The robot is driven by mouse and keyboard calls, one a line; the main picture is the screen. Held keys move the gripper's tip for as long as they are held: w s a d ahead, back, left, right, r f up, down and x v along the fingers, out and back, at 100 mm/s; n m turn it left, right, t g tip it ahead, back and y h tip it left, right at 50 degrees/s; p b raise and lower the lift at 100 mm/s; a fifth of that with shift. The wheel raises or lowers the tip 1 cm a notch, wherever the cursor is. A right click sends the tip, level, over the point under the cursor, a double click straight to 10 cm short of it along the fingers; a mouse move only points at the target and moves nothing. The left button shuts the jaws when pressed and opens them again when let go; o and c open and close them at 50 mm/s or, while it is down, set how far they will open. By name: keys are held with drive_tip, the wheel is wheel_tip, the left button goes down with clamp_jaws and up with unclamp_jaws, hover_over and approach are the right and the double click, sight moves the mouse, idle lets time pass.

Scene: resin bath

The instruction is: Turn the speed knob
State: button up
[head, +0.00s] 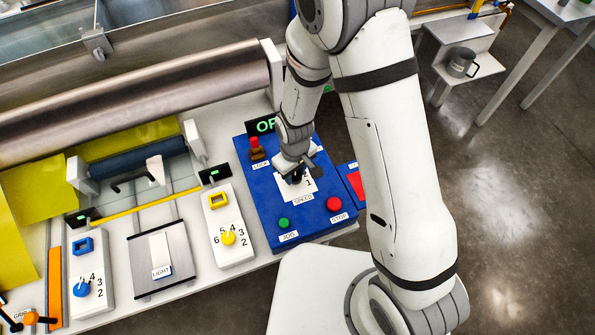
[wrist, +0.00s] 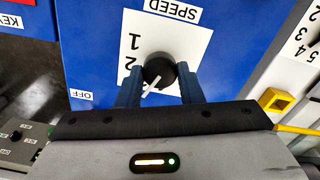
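The speed knob (wrist: 159,69) is round and black with a white pointer. It sits on a white dial plate (wrist: 187,33) on the blue control panel. In the wrist view the pointer slants to the lower left, and the digits 1 and 2 show left of the knob. My gripper (wrist: 160,82) has its two dark blue fingers on either side of the knob, close against it with no clear gap. In the head view my gripper (head: 295,174) is over the dial plate (head: 304,187) and hides most of the knob.
The blue panel also carries a red stop button (head: 334,204), a green jog button (head: 284,223) and a red-topped lock switch (head: 255,148). A yellow knob (head: 228,238) and a blue knob (head: 81,289) stand on white boxes to the left. A large metal roller (head: 130,103) lies behind.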

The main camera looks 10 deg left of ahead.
sight(296, 175)
drive_tip(key=shift+c, duration=1.3)
drive_tip(key=shift+w+f+b, duration=0.1)
drive_tip(key=shift+b, duration=0.3)
drive_tip(key=shift+m, duration=0.3)
drive_tip(key=o, duration=1)
drive_tip(key=shift+c, duration=0.2)
drive_tip(key=shift+r+b, duration=0.6)
drive_tip(key=shift+r, duration=3.45)
drive_tip(key=shift+d, duration=0.1)
